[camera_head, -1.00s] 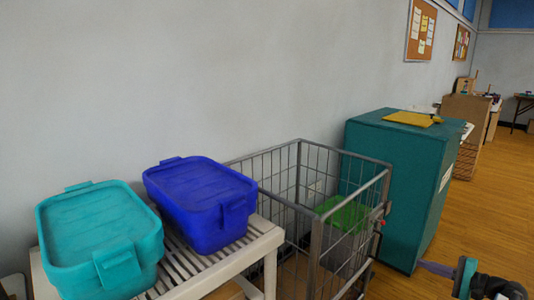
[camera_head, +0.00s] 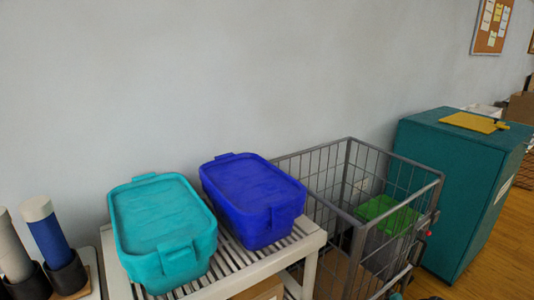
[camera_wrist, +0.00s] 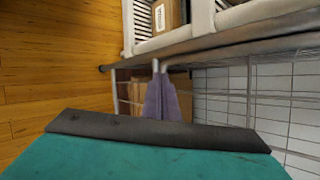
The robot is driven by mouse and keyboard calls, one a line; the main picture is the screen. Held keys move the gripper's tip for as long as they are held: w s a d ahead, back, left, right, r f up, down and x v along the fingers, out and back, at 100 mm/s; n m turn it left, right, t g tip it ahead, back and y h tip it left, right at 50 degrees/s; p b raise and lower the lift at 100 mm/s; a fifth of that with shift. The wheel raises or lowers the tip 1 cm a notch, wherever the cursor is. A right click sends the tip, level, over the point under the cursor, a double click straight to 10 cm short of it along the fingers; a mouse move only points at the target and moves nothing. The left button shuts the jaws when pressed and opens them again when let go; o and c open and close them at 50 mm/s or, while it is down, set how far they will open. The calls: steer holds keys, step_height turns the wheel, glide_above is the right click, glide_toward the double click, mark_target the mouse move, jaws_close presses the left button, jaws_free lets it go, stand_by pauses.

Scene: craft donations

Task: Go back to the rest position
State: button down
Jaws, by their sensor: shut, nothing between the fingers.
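My gripper (camera_wrist: 158,68) shows in the wrist view with its two purple fingers together and nothing between them. The fingers point toward the grey rim (camera_wrist: 222,47) of the wire cart and overlap it in the picture. I cannot tell how far the fingertips are from the rim. In the head view the gripper is not clearly visible; only a small teal bit, perhaps of my arm, shows at the bottom edge in front of the wire cart (camera_head: 347,200).
A teal tub (camera_head: 160,215) and a blue tub (camera_head: 255,190) stand on a white slatted bench (camera_head: 290,258). The cart holds a grey box with a green lid (camera_head: 385,212). A teal cabinet (camera_head: 450,190) bears a yellow clipboard (camera_head: 470,122). Bare wooden floor (camera_wrist: 55,50) shows in the wrist view.

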steer(key=s+a+f+n+g+h+p, duration=0.1)
steer(key=s+a+f+n+g+p, duration=0.15)
steer(key=s+a, duration=0.45)
steer(key=s+a+f+n+g+h+p, duration=0.1)
steer(key=s+a+f+n+g+p, duration=0.15)
steer(key=s+a+g, duration=0.4)
steer(key=s+a+n+h+p, duration=0.3)
steer(key=s, duration=0.4)
steer(key=s+a+f+n+g+h+p, duration=0.1)
steer(key=s+a+n+h+p, duration=0.2)
steer(key=s, duration=0.5)
steer(key=shift+s+a+n, duration=0.15)
steer(key=shift+a+n, duration=0.25)
steer(key=shift+n, duration=0.1)
